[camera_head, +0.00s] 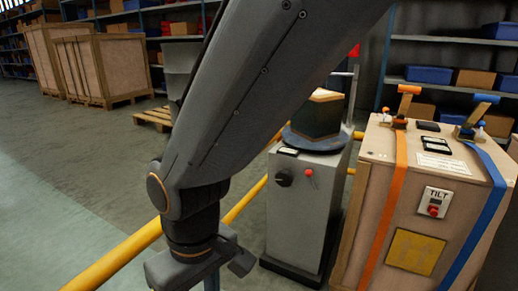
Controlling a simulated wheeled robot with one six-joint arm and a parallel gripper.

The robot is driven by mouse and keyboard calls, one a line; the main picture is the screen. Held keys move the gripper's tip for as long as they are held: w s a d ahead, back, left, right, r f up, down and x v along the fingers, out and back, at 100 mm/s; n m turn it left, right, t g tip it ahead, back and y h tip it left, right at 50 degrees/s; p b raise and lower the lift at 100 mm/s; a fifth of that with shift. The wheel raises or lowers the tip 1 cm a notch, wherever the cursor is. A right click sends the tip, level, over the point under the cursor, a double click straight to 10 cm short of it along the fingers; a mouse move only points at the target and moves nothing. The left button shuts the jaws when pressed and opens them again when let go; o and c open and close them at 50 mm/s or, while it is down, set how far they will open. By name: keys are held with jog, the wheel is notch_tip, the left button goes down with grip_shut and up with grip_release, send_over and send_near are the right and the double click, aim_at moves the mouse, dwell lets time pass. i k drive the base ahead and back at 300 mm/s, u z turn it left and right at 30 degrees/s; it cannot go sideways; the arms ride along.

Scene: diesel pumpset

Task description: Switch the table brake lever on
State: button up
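Two levers stand on top of a wooden cabinet (376,205) at the right. One lever has an orange handle (409,89) and an orange stripe below it; the other has a blue handle (486,98) and a blue stripe. The labels beside them are too small to read, so I cannot tell which is the table brake lever. My gripper (208,277) points down at the bottom centre-left, well left of and apart from both levers. Its fingertips are cut off by the frame edge, so its opening is hidden.
A grey pedestal (300,210) with a black knob and red button stands left of the cabinet. A yellow rail (125,262) crosses the floor under my arm. A TILT switch (434,202) is on the cabinet front. Crates (100,65) and shelves stand behind. Floor at left is clear.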

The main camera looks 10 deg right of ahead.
aim_at(309, 173)
jog(key=i, duration=0.9)
jog(key=z, duration=0.4)
